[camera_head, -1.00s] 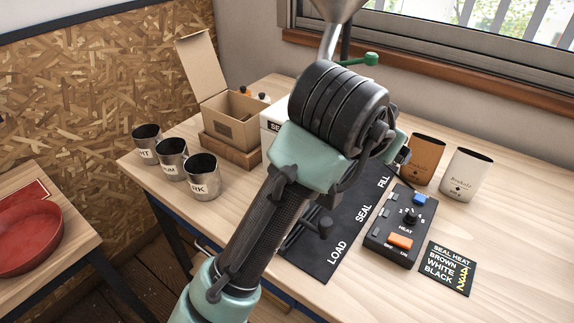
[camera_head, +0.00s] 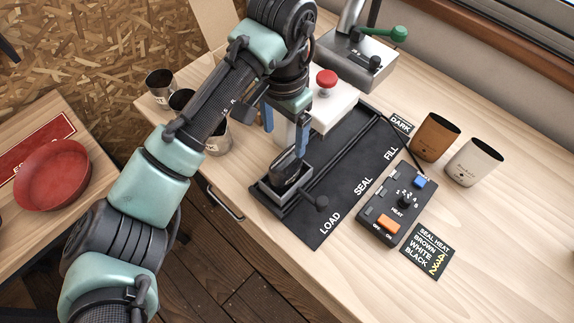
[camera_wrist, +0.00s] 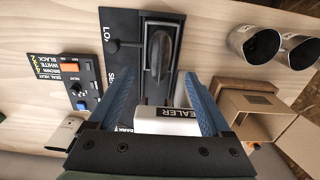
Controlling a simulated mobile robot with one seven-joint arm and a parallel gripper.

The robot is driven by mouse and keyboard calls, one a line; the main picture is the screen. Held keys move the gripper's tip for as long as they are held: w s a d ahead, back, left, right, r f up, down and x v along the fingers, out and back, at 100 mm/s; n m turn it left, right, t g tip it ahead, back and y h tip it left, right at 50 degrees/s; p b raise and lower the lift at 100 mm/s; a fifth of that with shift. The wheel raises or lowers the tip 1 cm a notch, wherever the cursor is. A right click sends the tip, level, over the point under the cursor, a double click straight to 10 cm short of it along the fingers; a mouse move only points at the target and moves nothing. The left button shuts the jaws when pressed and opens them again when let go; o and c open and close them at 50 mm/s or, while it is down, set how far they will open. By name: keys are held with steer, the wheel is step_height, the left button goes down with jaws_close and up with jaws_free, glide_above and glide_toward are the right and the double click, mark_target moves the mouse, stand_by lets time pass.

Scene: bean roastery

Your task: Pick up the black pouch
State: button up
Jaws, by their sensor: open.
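The black pouch (camera_head: 285,171) sits upright in a small metal holder (camera_head: 272,194) at the LOAD end of the black sealer mat (camera_head: 325,212). In the wrist view the pouch (camera_wrist: 166,52) shows from above as a narrow dark shape in its holder. My gripper (camera_head: 284,143) is above the pouch, with its two blue fingers apart and nothing between them. In the wrist view my gripper (camera_wrist: 160,80) points toward the pouch. The fingers appear still above it, not around it.
The white sealer block with a red button (camera_head: 326,80) stands close behind my gripper. A black knob (camera_head: 322,202) sticks out beside the holder. Metal cups (camera_head: 159,83) stand left. A heat control box (camera_head: 396,206), brown pouch (camera_head: 433,137) and white pouch (camera_head: 474,161) are right.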

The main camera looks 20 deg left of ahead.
mark_target(286, 152)
step_height(286, 152, down, 3)
steer(key=shift+w+r, duration=0.1)
steer(key=shift+w, duration=0.05)
steer(key=shift+f+p, duration=0.45)
steer(key=shift+f, duration=0.35)
step_height(286, 152, down, 4)
steer(key=shift+f+p, duration=0.15)
steer(key=shift+p, duration=0.25)
jaws_close()
